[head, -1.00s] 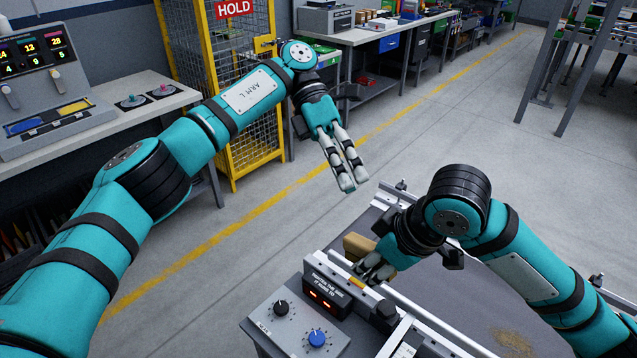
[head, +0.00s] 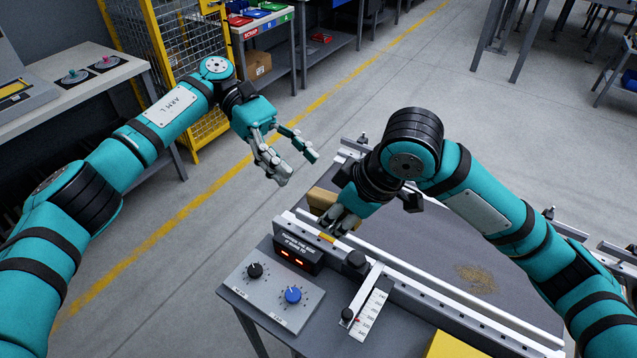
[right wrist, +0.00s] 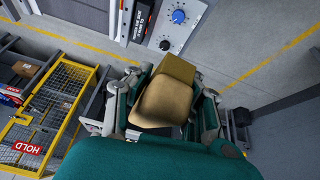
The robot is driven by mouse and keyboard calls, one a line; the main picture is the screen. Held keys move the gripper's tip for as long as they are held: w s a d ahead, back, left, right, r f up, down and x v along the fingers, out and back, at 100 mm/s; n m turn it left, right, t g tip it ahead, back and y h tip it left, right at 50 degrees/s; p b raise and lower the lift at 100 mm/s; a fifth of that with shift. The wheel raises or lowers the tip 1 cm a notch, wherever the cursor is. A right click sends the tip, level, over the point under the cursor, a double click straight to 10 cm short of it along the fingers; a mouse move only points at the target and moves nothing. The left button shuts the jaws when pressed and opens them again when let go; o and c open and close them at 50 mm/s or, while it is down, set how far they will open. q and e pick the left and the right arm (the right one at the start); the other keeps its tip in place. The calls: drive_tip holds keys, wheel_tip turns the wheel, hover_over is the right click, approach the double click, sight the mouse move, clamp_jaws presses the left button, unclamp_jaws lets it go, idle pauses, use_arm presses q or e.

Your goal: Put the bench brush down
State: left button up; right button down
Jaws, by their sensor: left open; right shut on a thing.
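The bench brush shows in the head view as a tan block (head: 322,201) partly hidden behind my right gripper (head: 340,222). In the right wrist view the tan brush (right wrist: 162,98) sits between the fingers of my right gripper (right wrist: 162,108), which is shut on it. The brush is at the left end of the grey worktable (head: 420,255), by its metal fence. I cannot tell whether it touches the surface. My left gripper (head: 298,169) is open and empty, above the floor left of the table.
A control box with a black knob (head: 255,270) and a blue knob (head: 293,295) stands in front of the fence. A scale (head: 371,314) and a yellow piece (head: 455,346) are nearer me. A patch of brown dust (head: 478,279) lies on the otherwise clear tabletop.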

sight(326, 194)
use_arm(q)
drive_tip(key=x, duration=0.8)
drive_tip(key=shift+w, duration=0.1)
clamp_jaws()
use_arm(e)
drive_tip(key=c, duration=1.1)
unclamp_jaws()
drive_tip(key=shift+a, duration=0.1)
